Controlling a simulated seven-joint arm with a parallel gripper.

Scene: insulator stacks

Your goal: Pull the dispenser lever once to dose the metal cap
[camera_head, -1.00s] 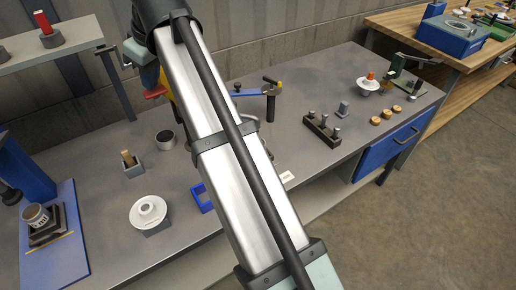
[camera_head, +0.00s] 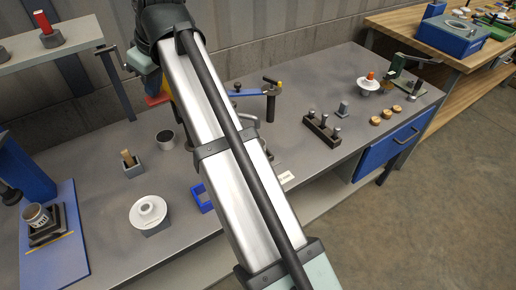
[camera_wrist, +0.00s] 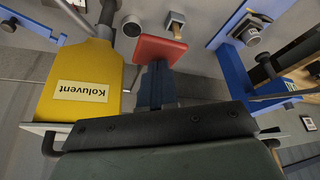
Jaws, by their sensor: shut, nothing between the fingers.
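The yellow dispenser (camera_wrist: 85,75) with a "Koluvent" label fills the left of the wrist view, with a dark nozzle (camera_wrist: 108,14). Its red lever (camera_wrist: 160,47) lies right at the fingertips of my gripper (camera_wrist: 154,66); the fingers are shut with nothing between them and seem to overlap the lever. Whether they touch it I cannot tell. In the head view the red lever (camera_head: 157,100) shows left of my arm, which hides most of the dispenser. A grey metal cup (camera_head: 165,140), possibly the metal cap, stands on the bench; it shows near the nozzle in the wrist view (camera_wrist: 132,26).
A small block with a wooden peg (camera_head: 130,163), a white insulator disc (camera_head: 149,212) and a blue frame (camera_head: 202,197) stand nearby. A blue press (camera_head: 25,170) is at the left. A dark rack with metal studs (camera_head: 321,130) sits at the right. A shelf (camera_head: 60,48) is at upper left.

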